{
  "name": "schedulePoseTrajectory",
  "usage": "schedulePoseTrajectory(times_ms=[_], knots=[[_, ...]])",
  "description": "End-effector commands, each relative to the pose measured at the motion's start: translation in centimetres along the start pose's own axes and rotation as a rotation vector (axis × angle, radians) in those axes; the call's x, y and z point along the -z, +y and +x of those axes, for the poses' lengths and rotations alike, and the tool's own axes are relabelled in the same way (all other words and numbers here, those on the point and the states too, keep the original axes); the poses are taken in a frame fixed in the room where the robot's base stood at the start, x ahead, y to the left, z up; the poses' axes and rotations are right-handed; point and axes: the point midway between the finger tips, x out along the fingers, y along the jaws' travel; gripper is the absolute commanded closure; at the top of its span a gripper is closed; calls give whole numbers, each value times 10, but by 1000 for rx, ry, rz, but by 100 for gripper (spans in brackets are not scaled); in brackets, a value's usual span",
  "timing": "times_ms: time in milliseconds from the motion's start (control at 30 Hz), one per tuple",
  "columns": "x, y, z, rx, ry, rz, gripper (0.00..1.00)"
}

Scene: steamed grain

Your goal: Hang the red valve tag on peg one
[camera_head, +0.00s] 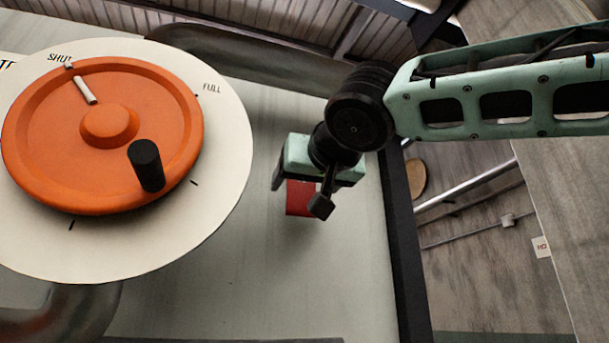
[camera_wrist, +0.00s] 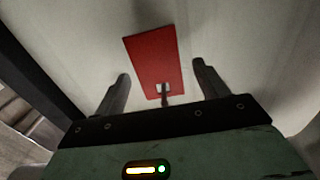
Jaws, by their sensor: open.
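The red valve tag (camera_head: 300,199) is a flat red rectangle against the pale panel, right of the orange wheel, partly hidden by my gripper in the head view. In the wrist view the tag (camera_wrist: 153,60) lies between my two fingers, with visible gaps on both sides. It has a small white-edged hole at its near end. A short dark peg-like piece (camera_wrist: 166,99) shows at that hole; I cannot tell whether it passes through. My gripper (camera_head: 298,196) is open around the tag, and its fingers also show in the wrist view (camera_wrist: 160,71). No peg number is readable.
A large orange handwheel (camera_head: 60,140) with a black knob (camera_head: 146,165) sits on a white dial (camera_head: 225,150) at left. A dark panel edge (camera_head: 402,220) runs along the right. Pale panel below my gripper is clear. A metal rail (camera_head: 470,186) lies beyond.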

Motion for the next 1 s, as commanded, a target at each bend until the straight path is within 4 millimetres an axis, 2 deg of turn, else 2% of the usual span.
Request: schedulePoseTrajectory(times_ms=[267,433,500,533,600,800,833,900,1000], knots=[[0,0,1,0,0,0,27],[0,0,1,0,0,0,72],[0,0,1,0,0,0,75],[0,0,1,0,0,0,48],[0,0,1,0,0,0,29],[0,0,1,0,0,0,28],[0,0,1,0,0,0,34],[0,0,1,0,0,0,53],[0,0,1,0,0,0,75]])
